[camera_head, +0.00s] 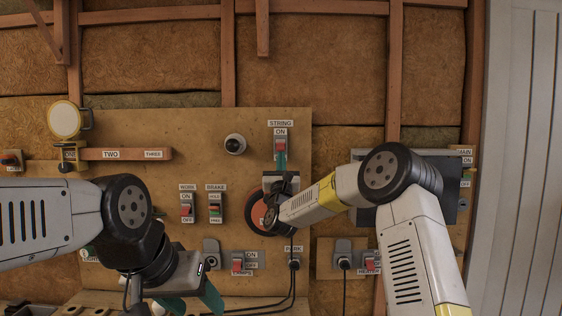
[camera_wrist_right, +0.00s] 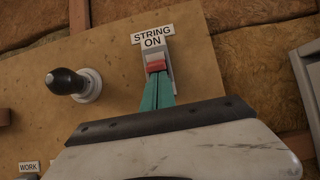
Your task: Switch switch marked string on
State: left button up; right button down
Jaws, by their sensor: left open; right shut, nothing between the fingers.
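The switch marked STRING (camera_head: 280,142) is on the upper right part of the wooden panel, with an ON label above its red rocker. In the right wrist view the red rocker (camera_wrist_right: 156,66) shows just beyond my right gripper's fingertips. My right gripper (camera_head: 281,164) is shut and empty, its green fingers (camera_wrist_right: 158,92) pointing up at the lower part of the switch. The tips look touching or very near the rocker; I cannot tell which. The switch's lower part is hidden by the fingers. My left gripper (camera_head: 192,305) is open at the lower left, well below and away from the switch.
A black knob (camera_head: 235,144) sticks out left of the switch. WORK (camera_head: 187,207) and BRAKE (camera_head: 215,207) switches sit lower left. A red round button (camera_head: 262,213) is partly behind my right wrist. A yellow lamp (camera_head: 65,120) stands at far left. Cables hang below PARK.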

aim_at(281, 149)
jog(key=shift+s+r+g, duration=0.2)
jog(key=shift+r+g, duration=0.05)
jog(key=shift+g, duration=0.25)
jog(key=r+g, duration=0.1)
jog(key=g, duration=0.1)
jog(key=s+r+g, duration=0.1)
jog(key=r+g, duration=0.1)
jog(key=g, duration=0.1)
jog(key=shift+s+a+g, duration=0.1)
jog(key=shift+s+g, duration=0.1)
jog(key=shift+g, duration=0.1)
jog(key=shift+f, duration=0.15)
